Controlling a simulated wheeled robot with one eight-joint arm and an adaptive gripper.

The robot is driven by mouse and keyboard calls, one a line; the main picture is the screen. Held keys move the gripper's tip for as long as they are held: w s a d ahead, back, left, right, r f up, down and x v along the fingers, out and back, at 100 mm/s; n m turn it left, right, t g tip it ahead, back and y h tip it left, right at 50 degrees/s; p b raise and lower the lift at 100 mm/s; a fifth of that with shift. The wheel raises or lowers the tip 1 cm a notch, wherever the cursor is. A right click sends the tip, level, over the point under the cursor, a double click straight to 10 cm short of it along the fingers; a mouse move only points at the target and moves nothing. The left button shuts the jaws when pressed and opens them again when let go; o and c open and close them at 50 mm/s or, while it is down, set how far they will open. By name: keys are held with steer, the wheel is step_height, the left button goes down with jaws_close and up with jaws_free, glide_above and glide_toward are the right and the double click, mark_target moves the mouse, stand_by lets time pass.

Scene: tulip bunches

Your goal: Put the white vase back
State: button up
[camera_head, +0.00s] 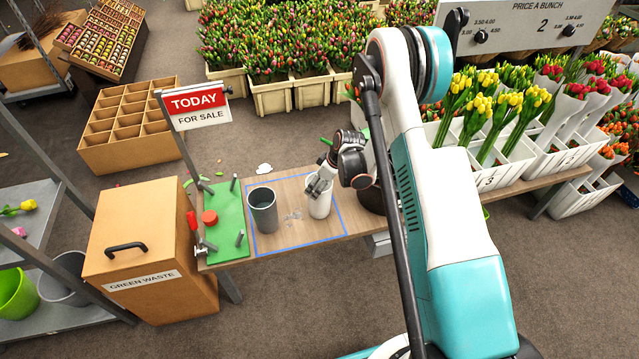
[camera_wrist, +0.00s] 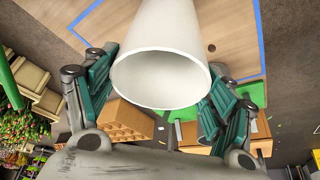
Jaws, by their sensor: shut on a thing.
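The white vase (camera_head: 319,202) stands upright at the right part of the blue-outlined area (camera_head: 298,241) on the wooden table (camera_head: 355,219). My gripper (camera_head: 318,187) is at the vase's upper part and is shut on it. In the wrist view the white vase (camera_wrist: 165,62) lies between the two finger pads of my gripper (camera_wrist: 160,85), with its open mouth facing the camera and empty inside. I cannot tell whether its base touches the table.
A dark grey vase (camera_head: 264,212) stands to the left inside the blue outline. Further left is a green board (camera_head: 226,222) with pegs and a red knob (camera_head: 210,217). A green waste box (camera_head: 150,255) stands beside the table. Crates of tulips (camera_head: 275,97) are behind.

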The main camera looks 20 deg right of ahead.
steer(key=o, duration=2.1)
steer(key=shift+f, duration=0.1)
steer(key=s+r+m+t+h+p, duration=0.1)
steer(key=s+r, duration=0.3)
steer(key=r, duration=0.8)
steer(key=s+d+r+m+p, duration=0.15)
steer(key=s+r, duration=0.35)
steer(key=r, duration=0.7)
steer(key=s+a+r+m+t+h+p, duration=0.15)
steer(key=s+r, duration=0.25)
steer(key=r, duration=0.8)
steer(key=s+r+m, duration=0.1)
steer(key=s+r, duration=0.2)
steer(key=s, duration=0.4)
steer(key=s+r+m+t, duration=0.1)
steer(key=s+r+m, duration=0.1)
steer(key=s, duration=0.5)
steer(key=s+r+m, duration=0.2)
steer(key=s+r, duration=0.1)
steer(key=s, duration=0.3)
steer(key=shift+s+r+t+h, duration=0.25)
steer(key=shift+s+r+h, duration=0.1)
steer(key=shift+s, duration=0.05)
